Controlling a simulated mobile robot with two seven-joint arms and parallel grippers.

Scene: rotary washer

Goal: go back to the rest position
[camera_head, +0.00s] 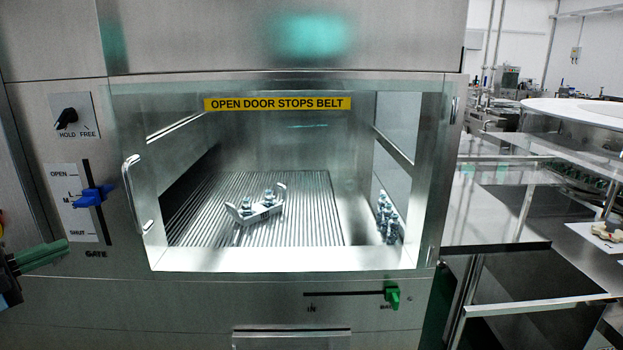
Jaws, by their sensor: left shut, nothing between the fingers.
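My left gripper (42,257) comes in at the left edge, with its green fingers shut and empty. The fingers point right, below the gate slot's SHUT label and apart from the blue gate lever (93,196). My right gripper is out of view. The steel washer (200,300) fills most of the view. Its window door (290,260) appears shut, with a handle (135,195) on its left side. Behind the window, a metal carrier with fittings (258,208) sits on the ribbed belt (310,225).
A HOLD/FREE knob (66,118) is above the gate slot. A green slider (392,297) is at the right end of the lower slot marked IN. More metal fittings (387,218) show at the window's right. A steel table (495,225) and a white round top (580,110) stand at right.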

